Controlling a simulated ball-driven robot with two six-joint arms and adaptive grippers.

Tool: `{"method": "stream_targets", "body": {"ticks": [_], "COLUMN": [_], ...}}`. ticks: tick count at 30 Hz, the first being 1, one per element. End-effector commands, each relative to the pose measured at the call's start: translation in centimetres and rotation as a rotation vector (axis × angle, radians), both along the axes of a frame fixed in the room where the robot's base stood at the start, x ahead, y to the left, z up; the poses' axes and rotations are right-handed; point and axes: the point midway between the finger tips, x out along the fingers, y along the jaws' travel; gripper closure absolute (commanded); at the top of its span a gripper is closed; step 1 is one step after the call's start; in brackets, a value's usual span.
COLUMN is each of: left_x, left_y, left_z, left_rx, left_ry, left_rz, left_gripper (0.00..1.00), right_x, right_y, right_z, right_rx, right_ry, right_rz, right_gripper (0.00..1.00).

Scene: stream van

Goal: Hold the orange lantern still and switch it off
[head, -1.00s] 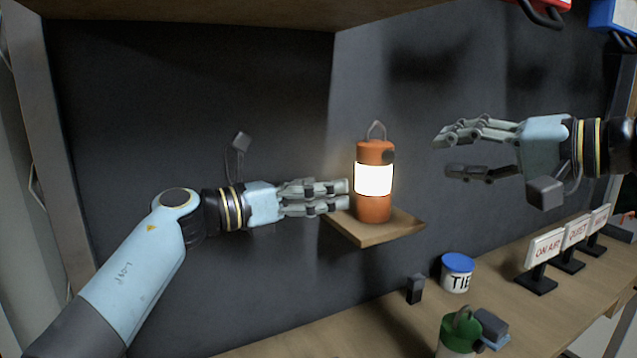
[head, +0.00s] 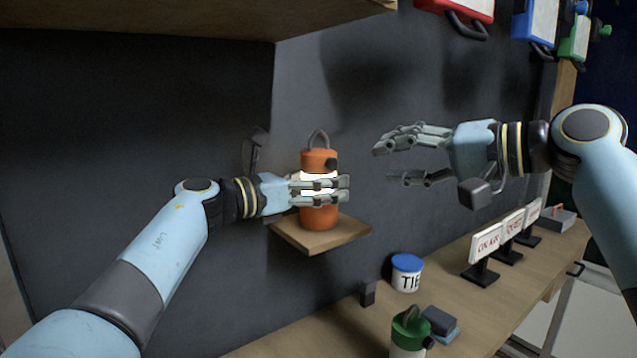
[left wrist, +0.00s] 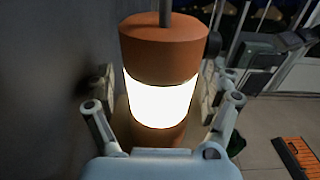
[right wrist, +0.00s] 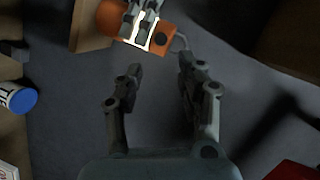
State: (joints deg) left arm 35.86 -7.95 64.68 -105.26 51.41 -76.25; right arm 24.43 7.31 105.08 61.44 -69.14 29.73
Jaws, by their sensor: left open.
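The orange lantern (head: 319,160) stands upright on a small wooden wall shelf (head: 318,244). Its white middle band glows brightly, and it has a wire handle on top and a dark knob (head: 332,164) on its upper right side. My left gripper (head: 345,189) is open around the lantern's middle. In the left wrist view the lantern (left wrist: 160,55) stands between the two fingers, one on each side. My right gripper (head: 380,164) is open and empty, to the right of the lantern and apart from it. In the right wrist view the lantern's knob (right wrist: 160,39) shows beyond the fingertips.
Below, a long bench (head: 300,340) holds a blue-lidded tin (head: 407,273), a green-topped lantern (head: 410,328) and several lettered signs (head: 487,245). A wooden overhead shelf (head: 200,18) and hanging red and blue cases are above. A dark wall is behind the lantern.

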Motion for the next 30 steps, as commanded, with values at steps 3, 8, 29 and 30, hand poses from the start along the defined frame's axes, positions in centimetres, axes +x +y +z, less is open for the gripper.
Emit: {"method": "stream_targets", "body": {"ticks": [3, 8, 29, 30], "left_x": [0.00, 0.00, -0.01, -0.01], "left_y": [0.01, 0.04, 0.07, 0.07], "left_z": [0.00, -0.01, -0.03, -0.03], "left_rx": [0.000, 0.000, -0.001, -0.001], "left_ry": [0.000, 0.000, 0.001, 0.001], "left_rz": [0.000, 0.000, 0.001, 0.001], "left_gripper": [0.13, 0.27, 0.83, 0.83], "right_x": [0.00, -0.01, 0.00, 0.00], "right_y": [0.00, 0.01, 0.00, 0.00], "right_z": [0.00, 0.00, 0.00, 0.00], "right_rx": [0.000, 0.000, 0.000, 0.000], "right_ry": [0.000, 0.000, 0.000, 0.000], "right_rz": [0.000, 0.000, 0.000, 0.000], "right_gripper": [0.62, 0.62, 0.97, 1.00]}}
